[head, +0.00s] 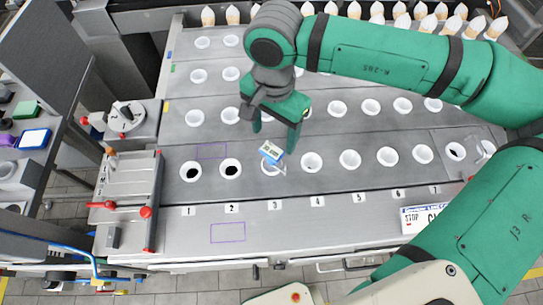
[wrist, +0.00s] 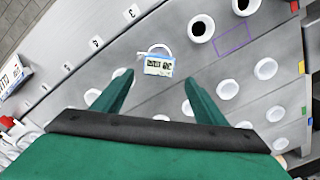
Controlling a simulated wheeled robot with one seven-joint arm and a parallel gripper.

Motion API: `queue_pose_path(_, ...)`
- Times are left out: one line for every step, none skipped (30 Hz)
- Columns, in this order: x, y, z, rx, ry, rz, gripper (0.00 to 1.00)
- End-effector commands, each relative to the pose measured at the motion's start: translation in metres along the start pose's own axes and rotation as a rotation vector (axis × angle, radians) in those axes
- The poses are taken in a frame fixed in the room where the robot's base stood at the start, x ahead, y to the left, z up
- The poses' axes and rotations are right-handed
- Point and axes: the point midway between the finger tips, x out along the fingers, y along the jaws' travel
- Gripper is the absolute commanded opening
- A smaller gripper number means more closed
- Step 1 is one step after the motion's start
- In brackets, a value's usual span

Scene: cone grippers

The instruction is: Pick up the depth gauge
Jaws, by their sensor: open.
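The depth gauge (head: 271,153) is a small blue and white device with a display, standing tilted at the white-rimmed hole above label 3. A thin pale part sticks out at its lower right. It also shows in the wrist view (wrist: 158,66), just beyond the fingertips and centred between them. My gripper (head: 276,139) is open and empty, its two green fingers pointing down above the gauge. In the wrist view the fingers (wrist: 158,77) are spread wide, with the gauge ahead of the gap. I cannot tell whether they touch it.
The grey bench (head: 300,220) has rows of white-rimmed holes and number labels. Two dark open holes (head: 231,169) lie left of the gauge. A red-handled fixture (head: 130,200) stands at the left. Pale cones (head: 233,15) line the back. A lettered sign (head: 424,217) lies at the front right.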

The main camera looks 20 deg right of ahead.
Motion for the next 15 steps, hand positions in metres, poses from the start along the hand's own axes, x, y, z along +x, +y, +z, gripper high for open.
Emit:
queue_pose_path(0.006, 0.0, 0.001, 0.0, -0.002, 0.001, 0.66)
queue_pose_path(0.008, 0.0, 0.001, 0.0, -0.002, 0.001, 0.66)
queue_pose_path(0.01, 0.0, 0.001, 0.0, -0.001, 0.0, 0.66)
queue_pose_path(0.012, 0.0, 0.001, 0.0, -0.001, 0.0, 0.66)
queue_pose_path(0.013, 0.0, 0.001, -0.001, -0.001, 0.0, 0.66)
queue_pose_path(0.015, 0.0, 0.002, -0.001, -0.001, 0.001, 0.66)
queue_pose_path(0.017, 0.0, 0.002, -0.001, -0.002, 0.001, 0.66)
queue_pose_path(0.02, 0.001, 0.004, -0.001, -0.002, 0.001, 0.66)
queue_pose_path(0.025, 0.001, 0.005, -0.001, -0.002, 0.001, 0.66)
queue_pose_path(0.028, 0.002, 0.006, -0.001, -0.002, 0.0, 0.66)
queue_pose_path(0.033, 0.002, 0.007, 0.0, -0.003, 0.0, 0.66)
queue_pose_path(0.039, 0.003, 0.009, 0.002, -0.004, 0.001, 0.66)
queue_pose_path(0.043, 0.004, 0.01, 0.003, -0.003, 0.0, 0.66)
queue_pose_path(0.047, 0.005, 0.01, 0.005, -0.003, 0.001, 0.66)
queue_pose_path(0.052, 0.005, 0.009, 0.007, -0.003, 0.001, 0.66)
